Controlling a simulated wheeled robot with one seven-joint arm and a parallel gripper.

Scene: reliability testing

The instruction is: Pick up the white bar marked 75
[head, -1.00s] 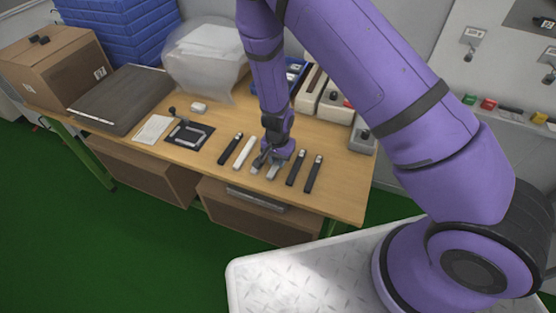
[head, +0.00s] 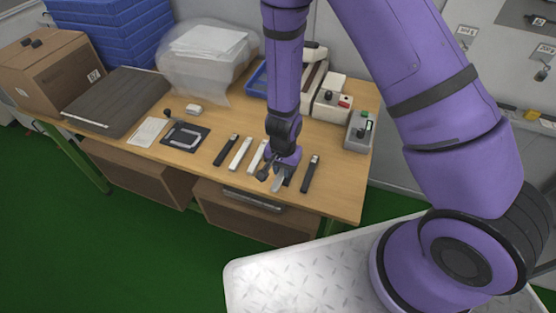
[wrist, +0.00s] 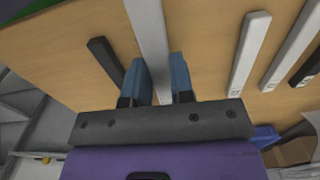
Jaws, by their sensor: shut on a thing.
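My gripper (head: 276,177) is shut on a pale grey-white bar (wrist: 148,30), which runs between its two blue fingers in the wrist view (wrist: 160,80). Two white bars lie side by side, to the left of my gripper in the head view: one (head: 240,153) and another (head: 257,157). They also show at the right of the wrist view (wrist: 250,50). No number can be read on any bar.
A grey box with buttons (head: 359,131) stands at the table's right edge. A dark square plate (head: 186,136) lies left of the row.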

